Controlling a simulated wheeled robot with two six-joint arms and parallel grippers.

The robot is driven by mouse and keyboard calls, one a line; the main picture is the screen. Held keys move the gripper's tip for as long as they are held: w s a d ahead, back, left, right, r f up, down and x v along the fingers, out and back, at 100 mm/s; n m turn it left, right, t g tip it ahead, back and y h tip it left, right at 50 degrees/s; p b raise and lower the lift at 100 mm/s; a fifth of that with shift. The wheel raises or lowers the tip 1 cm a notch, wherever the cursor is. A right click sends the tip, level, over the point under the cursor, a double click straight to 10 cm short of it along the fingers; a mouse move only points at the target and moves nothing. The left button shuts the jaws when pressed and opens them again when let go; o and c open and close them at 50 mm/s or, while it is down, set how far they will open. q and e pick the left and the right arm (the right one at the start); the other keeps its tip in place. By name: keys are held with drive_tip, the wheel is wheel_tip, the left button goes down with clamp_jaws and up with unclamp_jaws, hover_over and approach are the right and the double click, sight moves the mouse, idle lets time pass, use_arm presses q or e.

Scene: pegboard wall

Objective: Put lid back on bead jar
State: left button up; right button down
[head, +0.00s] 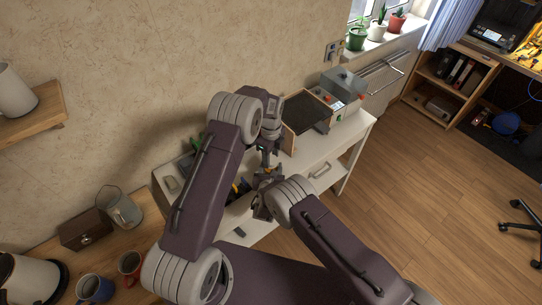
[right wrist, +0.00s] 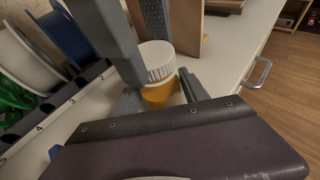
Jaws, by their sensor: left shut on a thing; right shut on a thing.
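The bead jar (right wrist: 160,94) is an amber, see-through jar standing upright in the right wrist view. Its white ridged lid (right wrist: 157,62) is directly over the jar's mouth; I cannot tell whether it is fully seated. My right gripper (right wrist: 160,97) is shut on the jar body, one finger on each side. My left gripper (head: 267,165) comes down from above and is shut on the lid; its grey fingers also show in the right wrist view. In the head view the jar is mostly hidden between the grippers, with only a small orange patch visible.
The white bench (head: 342,137) holds a wooden-sided dark box (head: 306,113) and a grey machine (head: 343,88) behind the grippers. In the right wrist view, blue, white and green spools (right wrist: 62,38) sit close at left. A drawer handle (right wrist: 258,73) juts out at the front.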

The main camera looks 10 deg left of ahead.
use_arm(q)
drive_tip(key=m, duration=0.7)
drive_tip(key=shift+m, duration=0.3)
drive_tip(key=m, duration=0.4)
drive_tip(key=shift+m, duration=0.4)
drive_tip(key=o, duration=1.3)
drive_tip(key=shift+r, duration=2.25)
drive_tip(key=shift+c, duration=0.4)
